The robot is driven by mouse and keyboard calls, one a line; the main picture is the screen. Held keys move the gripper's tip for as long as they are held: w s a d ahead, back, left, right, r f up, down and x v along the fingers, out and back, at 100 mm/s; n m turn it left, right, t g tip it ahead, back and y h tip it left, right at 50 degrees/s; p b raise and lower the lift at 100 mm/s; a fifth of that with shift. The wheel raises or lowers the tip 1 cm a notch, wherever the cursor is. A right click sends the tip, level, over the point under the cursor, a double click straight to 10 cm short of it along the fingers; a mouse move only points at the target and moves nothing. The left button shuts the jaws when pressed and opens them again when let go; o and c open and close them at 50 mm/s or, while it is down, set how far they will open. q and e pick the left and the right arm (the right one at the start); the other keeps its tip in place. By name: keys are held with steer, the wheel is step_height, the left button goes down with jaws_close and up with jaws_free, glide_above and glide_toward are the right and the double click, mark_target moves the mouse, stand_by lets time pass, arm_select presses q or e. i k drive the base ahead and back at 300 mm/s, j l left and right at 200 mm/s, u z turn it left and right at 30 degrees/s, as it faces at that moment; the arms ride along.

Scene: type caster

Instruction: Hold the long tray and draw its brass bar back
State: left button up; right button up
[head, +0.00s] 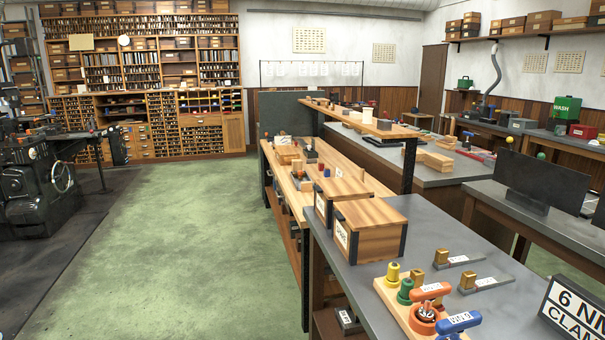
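Two flat grey trays lie on the grey bench at the right front, each with a white label and a brass piece at its left end. The farther tray (471,259) has its brass piece (441,257) standing up at the end. The nearer tray (496,283) has a similar brass piece (467,279). I cannot tell which of the two is the long one, and the labels are too small to read. Neither of my grippers shows in the head view, and nothing touches the trays.
A wooden stand (393,300) with yellow, green, orange and blue handled tools is left of the trays. A wooden box (378,222) stands behind it. A black sign (575,312) is at the right front edge. Green floor (190,230) is clear to the left.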

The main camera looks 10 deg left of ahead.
mark_target(300, 174)
steer(key=i+j, duration=0.4)
steer(key=i+j+z, duration=0.15)
steer(key=i+j, duration=0.65)
steer(key=j, duration=0.2)
steer(key=i+j+z, duration=0.1)
steer(key=i+j, duration=0.3)
steer(key=i+j+z, duration=0.1)
steer(key=i+j, duration=0.25)
steer(key=j, duration=0.25)
steer(key=i+j+z, duration=0.1)
steer(key=z, duration=0.35)
steer(key=i+j+z, duration=0.1)
steer(key=z, duration=0.35)
steer(key=i+j+z, duration=0.2)
steer(key=j, duration=0.2)
steer(key=i+j+z, duration=0.2)
steer(key=j, duration=0.2)
steer(key=j+z, duration=0.15)
steer(key=j, duration=0.25)
steer(key=i+j+z, duration=0.2)
steer(key=j, duration=0.3)
steer(key=j+z, duration=0.2)
steer(key=j, duration=0.2)
